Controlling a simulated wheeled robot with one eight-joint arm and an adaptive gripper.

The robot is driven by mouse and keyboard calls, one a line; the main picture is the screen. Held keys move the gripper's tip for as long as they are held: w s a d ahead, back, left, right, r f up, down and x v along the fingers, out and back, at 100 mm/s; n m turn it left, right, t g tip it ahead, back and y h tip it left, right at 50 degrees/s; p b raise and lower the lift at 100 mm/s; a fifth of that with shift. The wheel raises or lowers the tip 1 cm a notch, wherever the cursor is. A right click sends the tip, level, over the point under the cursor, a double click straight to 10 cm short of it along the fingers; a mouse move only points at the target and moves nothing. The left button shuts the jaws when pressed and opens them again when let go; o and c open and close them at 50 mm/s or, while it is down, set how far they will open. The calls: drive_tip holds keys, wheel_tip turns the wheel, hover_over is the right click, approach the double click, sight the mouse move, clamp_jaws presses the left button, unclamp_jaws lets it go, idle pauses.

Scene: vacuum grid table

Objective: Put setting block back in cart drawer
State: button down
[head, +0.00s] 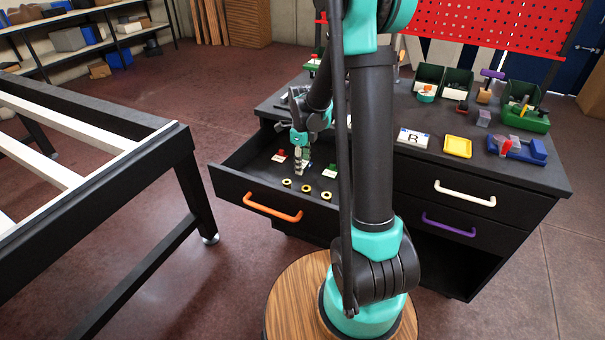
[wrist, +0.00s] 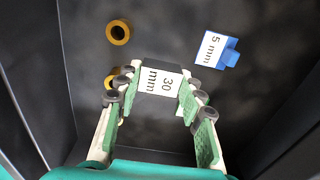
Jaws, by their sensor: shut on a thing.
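The cart drawer (head: 232,183) with the orange handle is pulled open at the left of the black cart. My gripper (head: 299,162) reaches down into the open drawer. In the wrist view my gripper (wrist: 158,88) is shut on a dark setting block (wrist: 161,82) with a white "30 mm" label, held between the fingertips. The block is over the drawer's dark floor; I cannot tell whether it touches it. A blue block (wrist: 231,57) labelled "5 mm" lies in the drawer to the right. In the head view the held block is too small to make out clearly.
A red block (head: 280,153) and a green block (head: 332,170) are also in the drawer. The cart top holds a yellow tray (head: 458,146) and bins. A black frame table (head: 150,150) stands left.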

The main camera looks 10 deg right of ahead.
sight(303, 181)
drive_tip(key=shift+f, duration=2.3)
drive_tip(key=shift+f, duration=0.1)
drive_tip(key=c, duration=1)
unclamp_jaws()
drive_tip(key=shift+o, duration=0.2)
wheel_tip(303, 181, up, 12)
drive_tip(key=shift+r, duration=0.15)
